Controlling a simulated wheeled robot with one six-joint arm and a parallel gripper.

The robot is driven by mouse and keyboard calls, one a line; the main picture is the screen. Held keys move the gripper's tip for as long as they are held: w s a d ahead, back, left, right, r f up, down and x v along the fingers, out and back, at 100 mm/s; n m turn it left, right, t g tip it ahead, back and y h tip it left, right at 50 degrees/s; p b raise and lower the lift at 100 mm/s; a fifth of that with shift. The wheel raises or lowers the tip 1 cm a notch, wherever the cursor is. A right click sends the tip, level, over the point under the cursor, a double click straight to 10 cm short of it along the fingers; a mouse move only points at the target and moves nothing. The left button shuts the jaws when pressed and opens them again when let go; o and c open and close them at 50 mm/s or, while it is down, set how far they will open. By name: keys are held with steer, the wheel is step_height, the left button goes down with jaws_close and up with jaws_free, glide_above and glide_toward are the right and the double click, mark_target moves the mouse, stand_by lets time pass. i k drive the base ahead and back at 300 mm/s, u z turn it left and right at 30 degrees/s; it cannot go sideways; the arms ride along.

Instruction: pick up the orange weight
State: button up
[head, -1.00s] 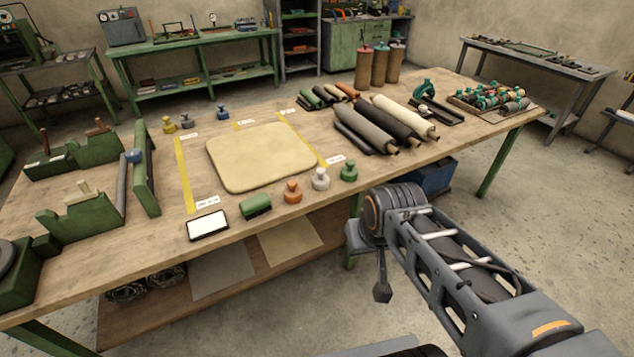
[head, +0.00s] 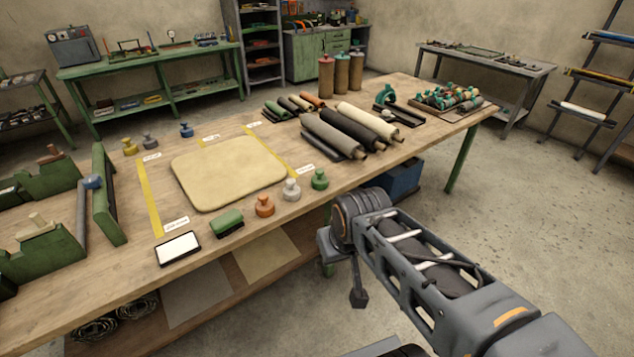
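The orange weight (head: 265,206) is a small knobbed weight standing upright near the front edge of the wooden workbench (head: 110,270). A white weight (head: 291,190) stands just to its right, with a green weight (head: 319,179) beyond that. A green block-like object (head: 227,222) lies to its left. My arm reaches in from the lower right, in front of the bench and well apart from the orange weight. A small dark part hangs below its end, possibly my gripper (head: 358,298); its fingers cannot be made out.
A beige pad (head: 228,179) lies behind the weights, between yellow strips. A framed white card (head: 178,249) is left of the green block. Dark and cream rolls (head: 352,129) lie to the right. Green fixtures (head: 108,195) stand at left. Open floor lies right of the bench.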

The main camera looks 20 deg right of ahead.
mark_target(264, 206)
steer(key=k, duration=0.2)
steer(key=u, duration=0.7)
steer(key=i, duration=1.05)
steer(key=u, duration=0.15)
